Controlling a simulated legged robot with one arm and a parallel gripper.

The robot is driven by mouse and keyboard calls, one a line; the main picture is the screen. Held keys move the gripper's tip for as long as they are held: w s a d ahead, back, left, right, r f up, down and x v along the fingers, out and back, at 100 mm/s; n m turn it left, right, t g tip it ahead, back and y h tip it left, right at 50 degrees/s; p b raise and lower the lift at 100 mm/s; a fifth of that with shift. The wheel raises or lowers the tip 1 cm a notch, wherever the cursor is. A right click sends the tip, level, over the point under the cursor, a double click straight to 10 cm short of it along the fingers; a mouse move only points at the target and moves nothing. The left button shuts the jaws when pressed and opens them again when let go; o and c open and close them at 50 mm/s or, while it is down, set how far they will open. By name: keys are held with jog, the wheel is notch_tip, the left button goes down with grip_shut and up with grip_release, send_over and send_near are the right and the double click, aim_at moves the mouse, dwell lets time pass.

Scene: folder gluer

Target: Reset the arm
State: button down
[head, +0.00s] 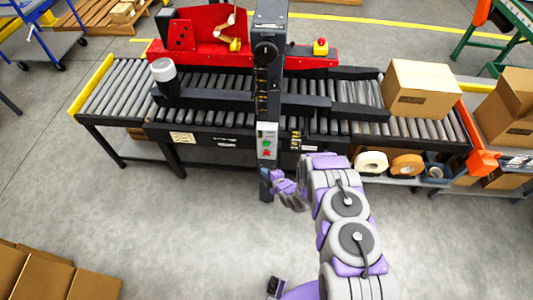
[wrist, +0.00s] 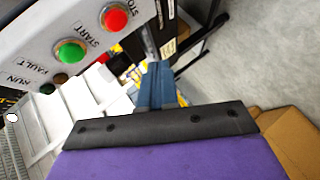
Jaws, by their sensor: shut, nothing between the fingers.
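My purple and grey arm reaches up from the bottom right in the head view. My gripper (head: 268,184) is in front of the machine's column, just below its control panel (head: 267,142). In the wrist view the gripper's blue-grey fingers (wrist: 157,86) are together with nothing between them. The panel shows large at the upper left there, with a green START button (wrist: 69,52), a red button (wrist: 115,17) and small RUN and FAULT lights. I cannot tell from these views whether the gripper touches the column.
The roller conveyor (head: 115,85) runs across behind the gripper. A closed carton (head: 422,88) sits on its right end. Tape rolls (head: 371,162) are in bins below. More cartons (head: 45,275) stand at the lower left. The grey floor between is clear.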

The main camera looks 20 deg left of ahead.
dwell(0.8)
jog(key=w+d+r+m+h+b, duration=0.1)
jog(key=w+d+r+m+h, duration=0.2)
jog(key=w+d+r, duration=0.3)
jog(key=w+d+r+m+h, duration=0.3)
jog(key=d+r, duration=0.3)
jog(key=r, duration=0.2)
jog(key=s+d+r+m+g+h+b, duration=0.1)
jog(key=s+d+r+m+h, duration=0.15)
jog(key=d+r, duration=0.5)
jog(key=s+d+r+m+g+h, duration=0.1)
jog(key=s+d+r+m, duration=0.3)
jog(key=d+r, duration=0.3)
jog(key=s+d+r+m+g+h+b, duration=0.1)
jog(key=s+d+r+m+g+h, duration=0.1)
jog(key=s+d+r+m, duration=0.45)
jog(key=s+r+m+g, duration=0.2)
jog(key=s+r, duration=0.1)
jog(key=s, duration=0.8)
jog(key=s+d+r+m+g+b, duration=0.1)
jog(key=s+r, duration=0.3)
jog(key=s, duration=0.8)
jog(key=s+d+r+m+g+y, duration=0.1)
jog(key=s+r+m+g, duration=0.1)
jog(key=s, duration=1)
jog(key=shift+s+r+m+g, duration=0.3)
jog(key=shift+r+m, duration=0.2)
jog(key=shift+r, duration=0.35)
jog(key=shift+w, duration=0.1)
